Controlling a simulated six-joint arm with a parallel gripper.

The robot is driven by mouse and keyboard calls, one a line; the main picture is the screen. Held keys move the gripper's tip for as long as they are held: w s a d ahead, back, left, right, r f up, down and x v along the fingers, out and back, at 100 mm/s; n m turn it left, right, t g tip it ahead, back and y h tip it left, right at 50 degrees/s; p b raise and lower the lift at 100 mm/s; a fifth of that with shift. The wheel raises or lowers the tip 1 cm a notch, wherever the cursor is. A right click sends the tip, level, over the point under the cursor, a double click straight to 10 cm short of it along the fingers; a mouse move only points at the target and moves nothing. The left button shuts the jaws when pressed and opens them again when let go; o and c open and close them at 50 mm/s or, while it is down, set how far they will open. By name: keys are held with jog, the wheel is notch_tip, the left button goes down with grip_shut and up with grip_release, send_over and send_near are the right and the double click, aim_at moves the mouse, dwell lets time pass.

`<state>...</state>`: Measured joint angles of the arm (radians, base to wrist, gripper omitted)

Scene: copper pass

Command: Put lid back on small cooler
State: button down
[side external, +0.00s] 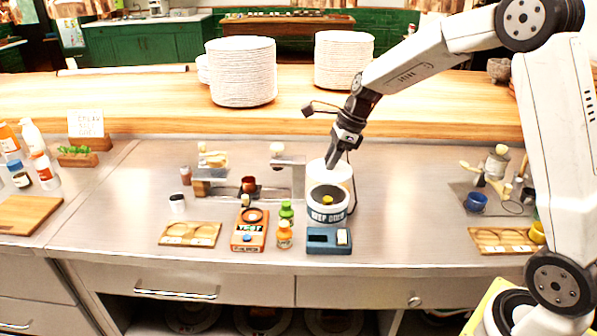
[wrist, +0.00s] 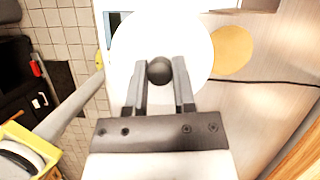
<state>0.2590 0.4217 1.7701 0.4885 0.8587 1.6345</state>
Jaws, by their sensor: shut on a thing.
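The small cooler (side external: 328,214) is a round white tub with a dark band lettered "KEEP COLD", standing on the steel counter in the side view. Its top is open and a yellow item (side external: 327,199) shows inside. The white round lid (side external: 342,172) is above and behind the opening, apart from the rim as far as I can tell. My gripper (side external: 331,163) points down and is shut on the lid's dark knob (wrist: 159,70), which sits between the fingers in the wrist view.
A blue box (side external: 329,240) stands right in front of the cooler. Small bottles (side external: 285,236) and an orange tester (side external: 250,231) are to its left. A metal stand (side external: 290,172) is behind left. The counter (side external: 405,200) to the right is clear.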

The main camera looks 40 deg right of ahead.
jog(key=shift+f, duration=0.1)
jog(key=shift+f, duration=3.05)
jog(key=shift+f, duration=0.2)
dwell(0.3)
grip_release()
dwell(0.5)
jog(key=shift+r, duration=0.2)
jog(key=shift+r, duration=3.3)
